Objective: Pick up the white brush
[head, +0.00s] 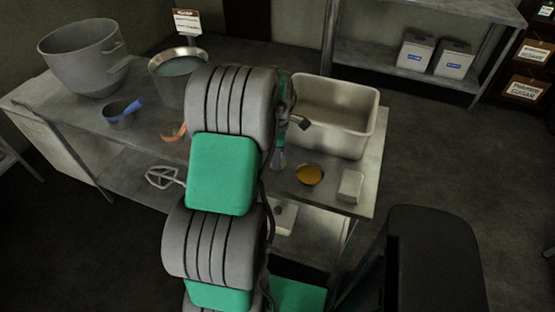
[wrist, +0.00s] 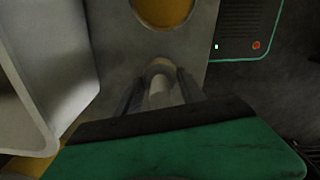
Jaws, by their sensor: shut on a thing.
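In the wrist view, my gripper (wrist: 160,84) is shut on a pale, rounded, handle-like piece (wrist: 158,93), which I take to be the white brush. Only its rounded end and a short length show between the dark fingers; the rest is hidden. In the head view, my arm covers most of the gripper. A small greyish piece (head: 278,159) shows beside the arm, left of the yellow-filled bowl; I cannot tell whether it is the brush or a gripper part.
A deep rectangular bin (head: 340,145) stands close to the gripper, and its wall also shows in the wrist view (wrist: 50,70). The yellow-filled bowl (head: 310,174) and a white block (head: 350,186) sit near the table's front edge. Pots (head: 82,65) and a beater (head: 165,178) are left.

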